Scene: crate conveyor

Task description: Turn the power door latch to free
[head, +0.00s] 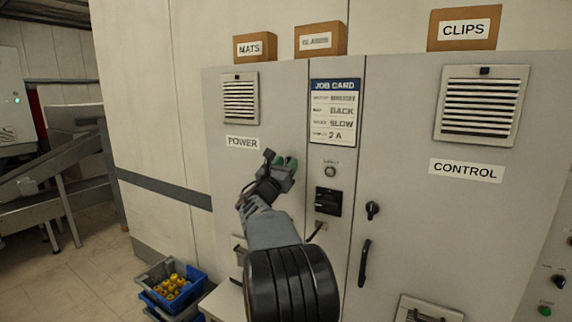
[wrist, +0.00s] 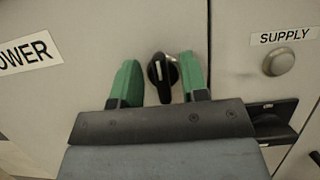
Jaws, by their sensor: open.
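The power door latch, a black knob with a white line, shows in the wrist view (wrist: 162,74) on the grey power door. Its line points nearly straight up, slightly tilted in the picture. My gripper (wrist: 160,80) is open, with one green fingertip on each side of the latch; I cannot tell whether they touch it. In the head view my gripper (head: 281,164) is in front of the power door (head: 230,185), below the POWER label (head: 243,143), and hides the latch.
To the right are the supply lamp (wrist: 279,62), a black switch (head: 327,201) and the control door with its own latch (head: 373,210) and handle (head: 364,262). Boxes (head: 465,27) stand on top of the cabinet. Blue crates (head: 172,301) are on the floor at left.

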